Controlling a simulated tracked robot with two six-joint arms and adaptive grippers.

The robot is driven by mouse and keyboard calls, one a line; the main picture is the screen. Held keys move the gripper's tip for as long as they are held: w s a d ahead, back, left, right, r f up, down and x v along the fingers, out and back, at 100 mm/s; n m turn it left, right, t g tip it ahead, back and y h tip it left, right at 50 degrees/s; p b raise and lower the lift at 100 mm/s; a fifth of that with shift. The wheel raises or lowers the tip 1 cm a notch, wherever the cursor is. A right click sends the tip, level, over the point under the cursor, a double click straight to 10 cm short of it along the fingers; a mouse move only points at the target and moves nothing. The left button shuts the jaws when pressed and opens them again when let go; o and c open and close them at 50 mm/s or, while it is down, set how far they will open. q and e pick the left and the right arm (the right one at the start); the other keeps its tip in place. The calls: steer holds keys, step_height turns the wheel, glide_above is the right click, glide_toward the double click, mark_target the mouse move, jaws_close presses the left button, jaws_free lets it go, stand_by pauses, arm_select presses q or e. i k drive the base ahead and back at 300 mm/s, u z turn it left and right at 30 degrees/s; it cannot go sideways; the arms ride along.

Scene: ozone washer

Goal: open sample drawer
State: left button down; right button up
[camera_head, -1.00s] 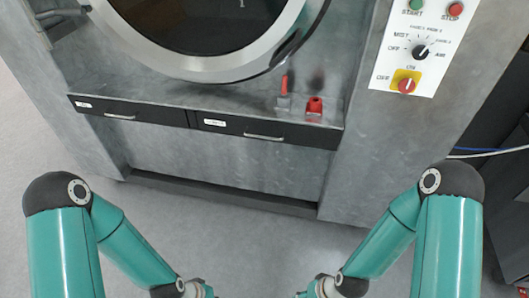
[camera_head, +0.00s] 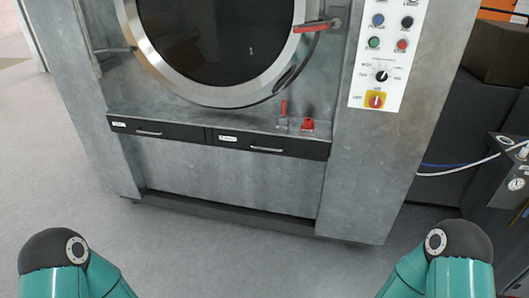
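Two black drawers sit side by side in the washer's front, below the round door, and both look shut. The left drawer (camera_head: 158,130) has a silver handle (camera_head: 149,133) and a small white label. The right drawer (camera_head: 270,143) has a similar handle (camera_head: 266,149) and label. The label text is too small to read, so I cannot tell which is the sample drawer. Only the upper parts of my two arms show at the bottom corners, well below and apart from the drawers. Both grippers are out of view.
The round door (camera_head: 218,40) with a red-handled latch (camera_head: 312,26) is above the drawers. A red lever (camera_head: 283,112) and a red part (camera_head: 307,125) stand on the ledge. A control panel (camera_head: 387,55) is at right. Grey floor (camera_head: 235,255) before the washer is clear.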

mark_target(317, 150)
steer(key=u, duration=0.25)
steer(key=i, duration=0.55)
steer(key=u, duration=0.5)
steer(key=i, duration=0.95)
steer(key=z, duration=0.8)
